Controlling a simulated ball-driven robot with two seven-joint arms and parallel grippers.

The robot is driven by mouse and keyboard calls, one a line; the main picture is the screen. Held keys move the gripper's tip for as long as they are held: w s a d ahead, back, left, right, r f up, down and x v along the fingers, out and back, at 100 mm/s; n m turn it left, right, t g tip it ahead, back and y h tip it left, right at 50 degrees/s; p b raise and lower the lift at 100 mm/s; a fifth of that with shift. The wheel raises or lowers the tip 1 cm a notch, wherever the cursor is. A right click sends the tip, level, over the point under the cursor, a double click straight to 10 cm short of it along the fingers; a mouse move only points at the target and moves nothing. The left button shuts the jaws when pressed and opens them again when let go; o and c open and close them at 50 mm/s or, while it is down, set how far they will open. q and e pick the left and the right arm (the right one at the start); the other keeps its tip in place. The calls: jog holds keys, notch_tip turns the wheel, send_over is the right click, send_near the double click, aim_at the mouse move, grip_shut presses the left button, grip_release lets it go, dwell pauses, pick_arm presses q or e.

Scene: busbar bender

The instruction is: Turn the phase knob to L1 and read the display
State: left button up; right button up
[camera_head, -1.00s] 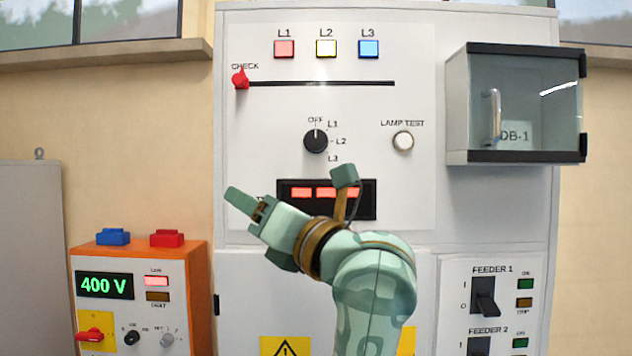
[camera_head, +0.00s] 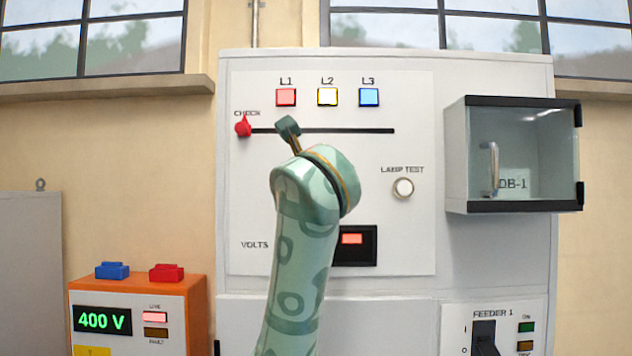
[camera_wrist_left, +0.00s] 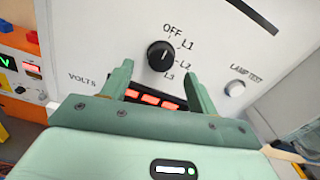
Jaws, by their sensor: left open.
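In the head view my left arm hides the knob and the gripper. The red-lit display (camera_head: 354,240) is partly covered by the arm; it also shows between the fingers (camera_wrist_left: 150,99). Its digits are not readable. My right gripper is not in view.
Above are the L1, L2 and L3 lamps and a slot with a red CHECK slider (camera_head: 243,127). A LAMP TEST button (camera_head: 403,188) lies right of the arm. A clear-fronted box (camera_head: 515,155) juts out at right. An orange unit (camera_head: 140,310) reads 400 V at lower left.

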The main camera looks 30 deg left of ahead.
pick_arm(q)
jog(key=x, duration=0.4)
jog(key=shift+p, duration=0.3)
jog(key=shift+d, duration=0.1)
jog(key=c, duration=1)
